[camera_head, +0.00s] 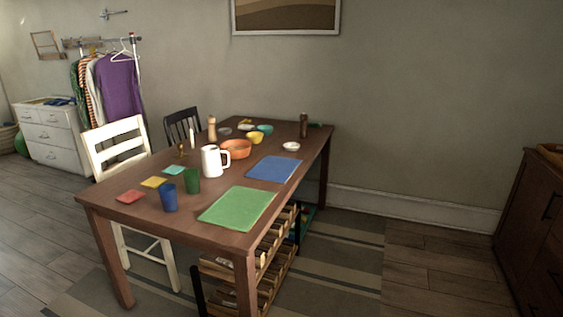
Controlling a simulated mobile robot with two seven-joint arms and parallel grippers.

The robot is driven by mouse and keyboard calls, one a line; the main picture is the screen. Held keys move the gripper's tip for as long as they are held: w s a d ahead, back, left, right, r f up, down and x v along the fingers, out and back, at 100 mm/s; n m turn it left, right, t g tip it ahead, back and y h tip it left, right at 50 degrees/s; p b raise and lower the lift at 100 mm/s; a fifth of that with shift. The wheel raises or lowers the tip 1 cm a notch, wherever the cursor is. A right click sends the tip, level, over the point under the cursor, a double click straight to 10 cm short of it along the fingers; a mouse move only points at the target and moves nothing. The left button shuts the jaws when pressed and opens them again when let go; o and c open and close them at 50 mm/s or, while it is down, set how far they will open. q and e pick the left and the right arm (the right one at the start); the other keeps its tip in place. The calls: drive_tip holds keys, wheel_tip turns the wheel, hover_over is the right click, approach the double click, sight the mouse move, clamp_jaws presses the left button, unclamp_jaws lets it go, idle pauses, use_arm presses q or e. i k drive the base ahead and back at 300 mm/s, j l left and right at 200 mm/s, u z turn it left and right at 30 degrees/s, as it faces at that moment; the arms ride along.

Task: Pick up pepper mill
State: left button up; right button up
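Two mill-like objects stand upright on the brown wooden table (160,213). One is a slim tan wooden one (212,130) at the back left, next to a pale candle-like item (192,138). The other is a dark brown one (304,126) at the far right end of the table, near the back edge. At this distance I cannot tell for sure which is the pepper mill. Both stand apart from any gripper. Neither of my grippers is in view.
A white pitcher (211,162), cups, bowls and placemats cover the table. A white chair (113,148) stands at its left side, and a wooden rack (272,260) is under its right side. Floor is clear at the right, before a dark cabinet (535,220).

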sight(304, 124)
drive_tip(key=i+l+z, duration=0.35)
drive_tip(key=i+z, duration=0.35)
drive_tip(key=i, duration=0.2)
drive_tip(key=i+z, duration=0.15)
drive_tip(key=i, duration=2.25)
